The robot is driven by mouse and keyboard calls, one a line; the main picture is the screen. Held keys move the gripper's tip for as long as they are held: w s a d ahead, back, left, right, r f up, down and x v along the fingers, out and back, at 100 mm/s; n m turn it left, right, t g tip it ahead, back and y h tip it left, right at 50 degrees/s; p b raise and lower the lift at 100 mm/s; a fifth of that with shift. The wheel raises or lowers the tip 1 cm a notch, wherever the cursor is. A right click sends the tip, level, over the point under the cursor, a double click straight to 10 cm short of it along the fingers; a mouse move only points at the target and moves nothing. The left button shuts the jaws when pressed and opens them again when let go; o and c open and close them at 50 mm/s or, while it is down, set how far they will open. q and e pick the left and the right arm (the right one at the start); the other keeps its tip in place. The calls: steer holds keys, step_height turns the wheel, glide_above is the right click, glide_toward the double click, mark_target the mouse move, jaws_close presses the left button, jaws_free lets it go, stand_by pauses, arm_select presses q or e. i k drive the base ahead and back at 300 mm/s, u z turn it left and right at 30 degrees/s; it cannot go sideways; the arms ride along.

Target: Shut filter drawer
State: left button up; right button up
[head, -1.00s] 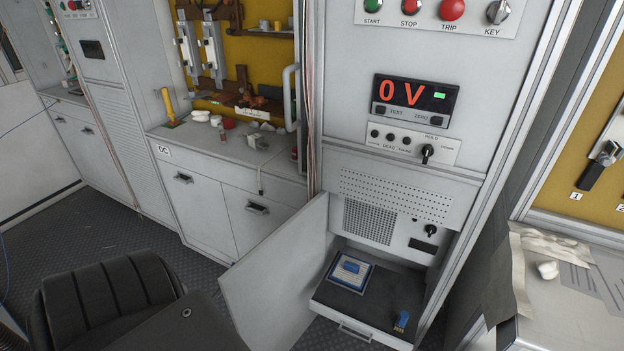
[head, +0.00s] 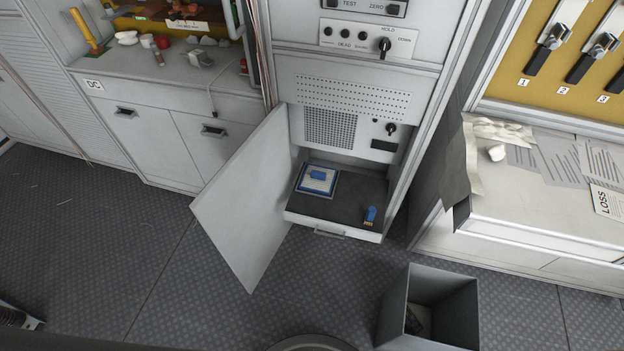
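The filter drawer (head: 272,213) is pulled out at the bottom of the tall grey cabinet. It is a dark flat tray with a pale front and a bar handle (head: 329,233). A square filter with a blue block (head: 317,175) lies at its back left, and a small blue part (head: 370,213) stands at its front right. The cabinet door (head: 245,205) is swung open to the left of the drawer. A dark part with a pale tip at the bottom left edge may be my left gripper (head: 36,323), far from the drawer. My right gripper is not in view.
An open grey bin (head: 470,305) stands on the floor in front and to the right of the drawer. A paper-covered bench (head: 505,237) is at right, white cupboards (head: 160,150) at left. The floor (head: 110,250) ahead and left is clear.

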mark_target(343, 213)
steer(key=k, duration=1.35)
steer(key=u, duration=0.75)
steer(key=i, duration=1.35)
steer(key=z, duration=0.75)
